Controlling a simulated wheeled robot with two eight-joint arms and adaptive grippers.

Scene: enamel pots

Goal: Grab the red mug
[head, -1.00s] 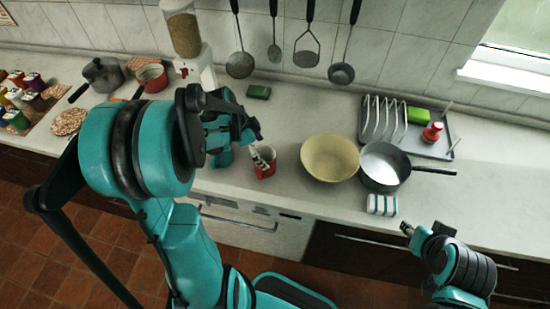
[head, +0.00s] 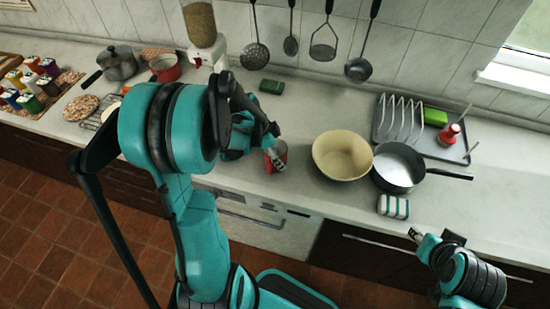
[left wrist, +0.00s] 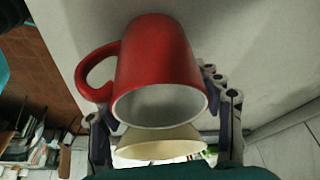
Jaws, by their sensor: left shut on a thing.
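The red mug (head: 270,163) is on or just above the counter in the head view, left of the cream bowl, partly hidden by my left gripper (head: 277,160). In the left wrist view the mug (left wrist: 160,60) is large and close, with its pale inside showing and its handle at the left. My left gripper's fingers (left wrist: 168,130) lie on both sides of the mug's rim end, and the gripper is shut on it. My right gripper (head: 416,234) is small in the head view, in front of the counter and away from the mug; its jaw opening is unclear.
The cream bowl (head: 341,157) and a grey pan (head: 399,168) stand right of the mug. A striped object (head: 393,206) lies near the counter's front edge. A dish rack tray (head: 462,152) is behind the pan. A green sponge (head: 271,86) lies behind the mug.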

